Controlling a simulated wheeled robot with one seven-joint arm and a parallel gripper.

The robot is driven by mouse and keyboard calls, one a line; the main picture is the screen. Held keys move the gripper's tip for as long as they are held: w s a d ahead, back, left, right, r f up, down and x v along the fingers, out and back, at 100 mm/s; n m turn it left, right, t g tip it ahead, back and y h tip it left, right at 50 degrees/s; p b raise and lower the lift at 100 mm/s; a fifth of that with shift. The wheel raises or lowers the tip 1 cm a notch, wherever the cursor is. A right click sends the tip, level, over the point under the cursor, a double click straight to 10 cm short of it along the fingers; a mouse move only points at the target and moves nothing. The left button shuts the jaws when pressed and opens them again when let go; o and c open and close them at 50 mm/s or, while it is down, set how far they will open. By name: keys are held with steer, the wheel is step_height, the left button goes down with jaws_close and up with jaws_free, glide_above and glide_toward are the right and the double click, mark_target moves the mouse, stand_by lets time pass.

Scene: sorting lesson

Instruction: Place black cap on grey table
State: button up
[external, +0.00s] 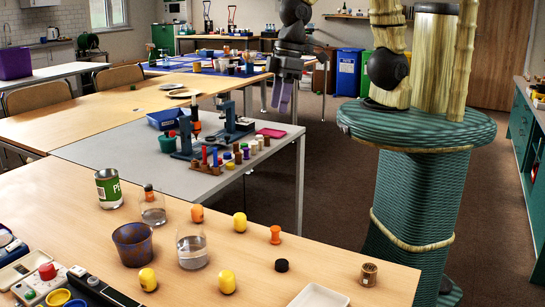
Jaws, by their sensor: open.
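The black cap (281,265) is a small dark disc lying on the near wooden table (60,205), between a yellow piece and a brown spool. The grey table (120,152) stands behind the wooden table, with several things on its right half and bare surface at its left. My gripper (281,104) has purple fingers and hangs pointing down at the back, beyond the grey table. It is open and well apart from the black cap. Nothing shows between its fingers.
Near the cap are an orange spool (275,235), a brown spool (368,274), a white tray (318,297), yellow pieces and a glass (191,248). The grey table holds a blue bin (168,119), a microscope-like stand and several coloured pegs. Open floor lies right of the tables.

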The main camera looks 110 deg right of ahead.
steer(key=s+d, duration=0.1)
steer(key=s+d+r, duration=0.1)
steer(key=shift+s+d, duration=0.35)
steer(key=shift+o, duration=0.7)
